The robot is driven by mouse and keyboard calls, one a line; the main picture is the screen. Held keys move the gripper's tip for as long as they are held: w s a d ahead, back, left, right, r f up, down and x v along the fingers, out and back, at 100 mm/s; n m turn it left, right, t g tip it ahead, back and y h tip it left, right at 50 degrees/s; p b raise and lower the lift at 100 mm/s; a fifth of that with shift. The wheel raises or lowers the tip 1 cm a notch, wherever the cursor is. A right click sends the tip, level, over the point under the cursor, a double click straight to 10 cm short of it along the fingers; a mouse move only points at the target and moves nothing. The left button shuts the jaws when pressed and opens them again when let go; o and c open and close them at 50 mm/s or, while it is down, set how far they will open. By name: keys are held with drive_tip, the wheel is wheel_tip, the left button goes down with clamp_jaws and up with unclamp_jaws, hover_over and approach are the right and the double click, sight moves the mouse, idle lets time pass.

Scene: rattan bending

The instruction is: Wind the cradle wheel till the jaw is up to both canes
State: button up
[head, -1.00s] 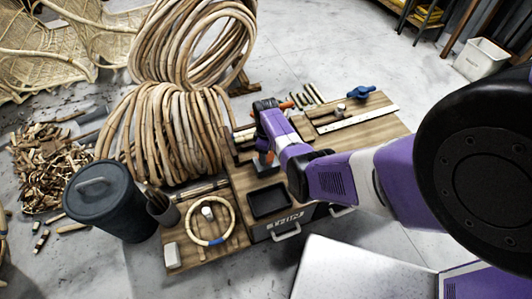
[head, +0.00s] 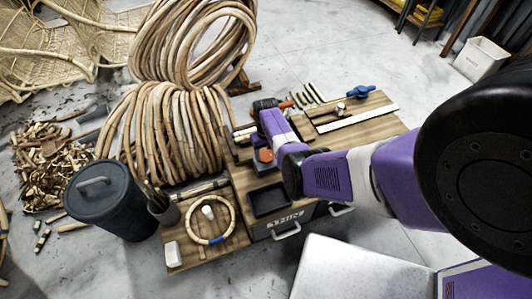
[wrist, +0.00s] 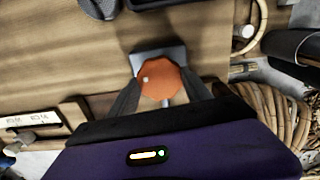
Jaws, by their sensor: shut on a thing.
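The orange cradle wheel (wrist: 161,80) sits between the two dark fingers of my gripper (wrist: 162,92) in the wrist view, with a grey block or plate (wrist: 152,56) just behind it. My gripper is shut on this wheel. In the head view the orange wheel (head: 265,155) shows beside my forearm at the workbench. The jaw and the two canes cannot be made out clearly; my own arm and gripper cover that part of the bench, so the gap between jaw and canes cannot be judged.
The wooden bench (head: 345,122) holds a black tray (head: 270,199), a blue clamp-like tool (head: 361,91) and a pale rule (head: 358,118). A cane ring (head: 233,222) lies on the lower board. Big cane coils (head: 165,130) and a dark bin (head: 110,200) stand to the left.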

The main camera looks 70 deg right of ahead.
sight(266, 155)
drive_tip(key=shift+m, duration=0.4)
drive_tip(key=o, duration=1.4)
drive_tip(key=shift+c, duration=0.2)
wheel_tip(266, 155, up, 8)
drive_tip(key=shift+f+p, duration=0.1)
drive_tip(key=shift+p, duration=1.05)
